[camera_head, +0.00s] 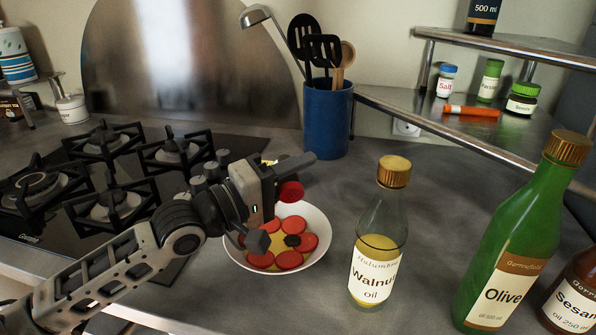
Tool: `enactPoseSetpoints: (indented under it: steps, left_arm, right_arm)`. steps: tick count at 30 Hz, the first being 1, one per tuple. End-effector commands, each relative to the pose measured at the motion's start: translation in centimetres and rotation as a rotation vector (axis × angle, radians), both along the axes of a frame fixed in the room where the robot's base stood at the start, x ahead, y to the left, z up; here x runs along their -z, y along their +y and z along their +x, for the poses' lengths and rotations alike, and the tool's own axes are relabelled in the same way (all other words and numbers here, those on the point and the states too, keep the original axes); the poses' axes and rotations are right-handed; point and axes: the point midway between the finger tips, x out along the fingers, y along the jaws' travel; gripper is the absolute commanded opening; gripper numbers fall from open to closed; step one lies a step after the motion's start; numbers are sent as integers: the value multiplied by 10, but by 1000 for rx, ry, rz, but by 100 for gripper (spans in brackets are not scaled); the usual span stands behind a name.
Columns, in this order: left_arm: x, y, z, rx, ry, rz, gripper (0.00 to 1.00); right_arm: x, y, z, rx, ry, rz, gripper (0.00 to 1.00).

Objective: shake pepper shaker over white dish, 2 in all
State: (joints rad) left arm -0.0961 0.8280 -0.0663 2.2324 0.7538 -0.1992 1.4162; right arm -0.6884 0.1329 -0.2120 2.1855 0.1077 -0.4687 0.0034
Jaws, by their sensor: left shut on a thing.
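My left gripper (283,202) is shut on the pepper shaker, of which a red cap (291,192) shows between the fingers. The gripper hides most of the shaker's body, so its exact tilt is hard to tell. The white dish (325,226) stands on the counter in the middle and holds red round slices on something yellow. The gripper and the red cap are above the dish, over its back left part. My right gripper is not in view.
A walnut oil bottle (374,272) stands right of the dish, with a green olive oil bottle (515,240) further right. A blue utensil pot (327,120) stands behind. The gas hob (60,245) is at left. A metal shelf (400,104) holds small jars.

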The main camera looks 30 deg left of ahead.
Motion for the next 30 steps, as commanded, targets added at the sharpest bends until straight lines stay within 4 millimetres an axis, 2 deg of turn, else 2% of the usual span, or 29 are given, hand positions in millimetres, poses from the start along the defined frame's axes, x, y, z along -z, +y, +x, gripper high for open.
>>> enactPoseSetpoints:
  steps: [1,4,14,30]
  left_arm:
    - [-8,0,0,0,0,-1,9]
    - [-8,0,0,0,0,-1,9]
    - [-5,3,0,0,1,0,9]
    - [-4,29,5,0,1,2,9]
  right_arm:
    - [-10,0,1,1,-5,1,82]
    - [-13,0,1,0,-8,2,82]
    - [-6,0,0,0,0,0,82]
    - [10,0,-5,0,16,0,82]
